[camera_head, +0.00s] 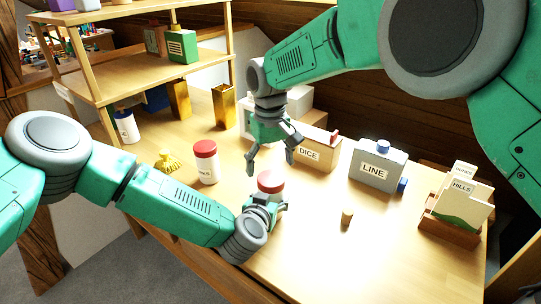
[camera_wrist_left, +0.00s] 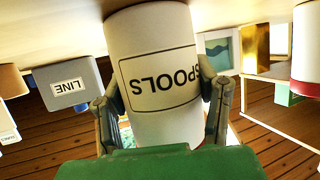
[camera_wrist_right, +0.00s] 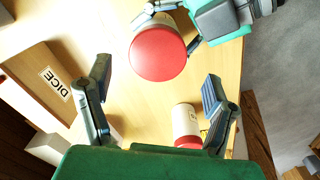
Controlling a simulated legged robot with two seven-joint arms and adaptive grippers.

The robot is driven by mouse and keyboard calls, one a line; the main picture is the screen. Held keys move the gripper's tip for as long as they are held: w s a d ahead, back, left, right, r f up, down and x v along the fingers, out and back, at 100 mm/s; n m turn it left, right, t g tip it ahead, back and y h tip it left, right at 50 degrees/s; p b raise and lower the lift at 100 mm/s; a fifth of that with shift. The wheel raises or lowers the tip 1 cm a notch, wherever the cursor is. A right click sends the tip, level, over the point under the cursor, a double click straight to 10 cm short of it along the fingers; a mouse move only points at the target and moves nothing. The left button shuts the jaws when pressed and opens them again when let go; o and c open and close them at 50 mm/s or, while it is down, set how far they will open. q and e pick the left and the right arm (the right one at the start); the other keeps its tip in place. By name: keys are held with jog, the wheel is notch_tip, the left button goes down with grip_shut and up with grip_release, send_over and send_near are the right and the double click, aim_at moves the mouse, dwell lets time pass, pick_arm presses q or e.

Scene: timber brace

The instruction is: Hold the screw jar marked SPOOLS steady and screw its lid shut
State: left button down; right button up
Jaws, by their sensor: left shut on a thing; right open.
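The SPOOLS jar (camera_wrist_left: 150,40) is a white cylinder with a black-framed label, standing on the table. My left gripper (camera_wrist_left: 160,88) is shut on its body from two sides. A red lid (camera_head: 270,181) sits on top of the jar; how tightly it is screwed cannot be told. The lid also shows round in the right wrist view (camera_wrist_right: 158,53). My right gripper (camera_head: 271,164) points down just above the lid, open and empty. Its fingers are apart on either side of the lid in the right wrist view and do not visibly touch it.
A second white jar with a red lid (camera_head: 206,165) stands left of the held jar. A DICE box (camera_head: 316,153), a grey LINE case (camera_head: 376,170) and a HILLS card holder (camera_head: 450,209) stand behind and right. A small cork-like piece (camera_head: 347,217) lies on otherwise clear table.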

aim_at(271, 178)
jog(key=n, duration=0.7)
jog(key=shift+r, duration=0.35)
jog(key=n, duration=0.4)
jog(key=shift+r, duration=0.25)
jog(key=n, duration=0.4)
jog(key=r+n, duration=0.1)
jog(key=n, duration=0.8)
jog(key=shift+w+r, duration=0.15)
jog(key=shift+r, duration=0.25)
jog(key=shift+f, duration=4)
